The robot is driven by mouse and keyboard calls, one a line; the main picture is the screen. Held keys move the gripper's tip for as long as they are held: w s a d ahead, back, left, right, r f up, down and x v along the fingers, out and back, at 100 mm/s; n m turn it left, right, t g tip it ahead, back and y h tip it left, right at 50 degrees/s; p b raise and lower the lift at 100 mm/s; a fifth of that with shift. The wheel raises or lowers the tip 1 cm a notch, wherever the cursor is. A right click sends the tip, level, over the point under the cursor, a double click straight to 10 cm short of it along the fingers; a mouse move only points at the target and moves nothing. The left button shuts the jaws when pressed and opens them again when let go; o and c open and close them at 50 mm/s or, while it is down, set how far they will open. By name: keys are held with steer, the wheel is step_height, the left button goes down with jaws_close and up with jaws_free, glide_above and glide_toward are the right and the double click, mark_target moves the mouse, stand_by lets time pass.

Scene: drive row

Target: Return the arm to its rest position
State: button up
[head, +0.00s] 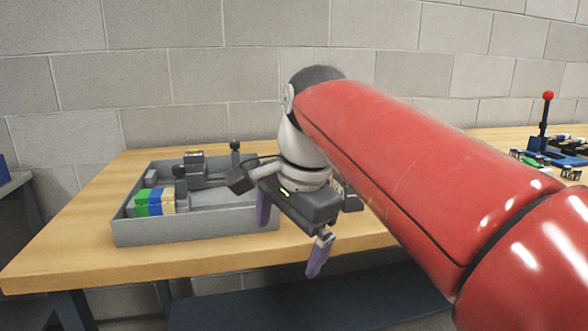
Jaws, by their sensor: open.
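My gripper (290,240) hangs at the end of my red arm, in the middle of the head view. Its two purple-grey fingers point down and stand well apart, with nothing between them. It is in front of the right end of the grey tray and near the table's front edge. My arm reaches in from the lower right and hides part of the table and whatever lies behind it.
A grey tray (200,230) on the wooden table (75,250) holds green, blue and cream blocks (155,202) and grey parts (208,170). At the far right stands a blue fixture with a red-knobbed lever (545,122). A block wall is behind. The table's left end is clear.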

steer(key=s+d+f+n+t+h, duration=0.1)
steer(key=s+d+f+n, duration=0.3)
steer(key=s+d+f, duration=0.2)
steer(key=s+d+f+n+t+h, duration=0.1)
steer(key=s+d+f+n, duration=0.4)
steer(key=d+f, duration=0.5)
step_height(320, 180, down, 2)
steer(key=shift+s+d+f+t, duration=0.15)
steer(key=shift+s+t, duration=0.25)
steer(key=shift+t, duration=0.3)
